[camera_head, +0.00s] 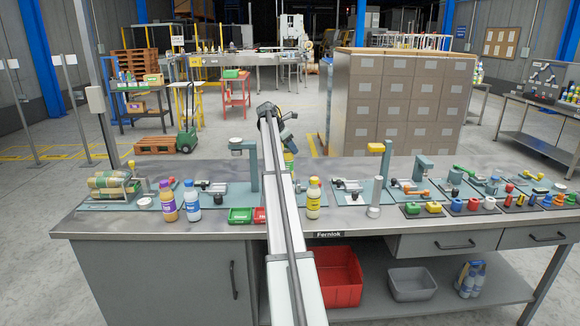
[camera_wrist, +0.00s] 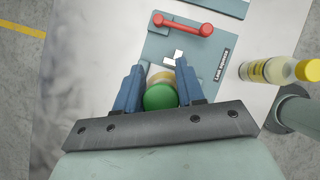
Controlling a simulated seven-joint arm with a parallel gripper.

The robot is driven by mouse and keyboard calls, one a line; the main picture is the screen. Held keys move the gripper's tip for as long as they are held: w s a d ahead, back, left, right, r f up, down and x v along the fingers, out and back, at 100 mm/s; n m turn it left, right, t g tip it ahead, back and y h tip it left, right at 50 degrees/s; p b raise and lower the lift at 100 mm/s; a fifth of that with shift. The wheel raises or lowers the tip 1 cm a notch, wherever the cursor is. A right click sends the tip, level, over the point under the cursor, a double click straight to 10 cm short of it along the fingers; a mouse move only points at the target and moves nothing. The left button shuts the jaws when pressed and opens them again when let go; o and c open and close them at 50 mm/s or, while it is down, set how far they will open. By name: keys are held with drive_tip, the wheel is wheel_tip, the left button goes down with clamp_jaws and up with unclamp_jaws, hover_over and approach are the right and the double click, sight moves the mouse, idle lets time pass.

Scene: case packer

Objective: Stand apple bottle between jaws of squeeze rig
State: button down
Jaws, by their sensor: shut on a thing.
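The apple bottle, with a green cap (camera_wrist: 160,97), sits between the blue fingers of my gripper (camera_wrist: 158,82) in the wrist view. The gripper is shut on it, and the cap hides most of its body. In the head view the green cap (camera_head: 289,160) shows just behind my arm. The squeeze rig appears to be the blue-grey plate (camera_wrist: 207,62) with a red handle (camera_wrist: 183,23) and a small pale metal part, just beyond the bottle in the wrist view. Its jaws are not clearly seen. I cannot tell whether the bottle touches the plate.
A yellow-capped bottle (camera_wrist: 265,71) stands right of the plate; it also shows in the head view (camera_head: 313,198). A grey-green post (camera_wrist: 294,108) is beside it. Purple (camera_head: 167,203) and blue-white (camera_head: 192,201) bottles stand to the left. Other fixtures fill the right of the bench.

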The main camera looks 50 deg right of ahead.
sight(290, 160)
drive_tip(key=shift+f, duration=3.15)
drive_tip(key=c, duration=0.7)
unclamp_jaws()
drive_tip(key=v, duration=1.2)
drive_tip(key=shift+a, duration=0.15)
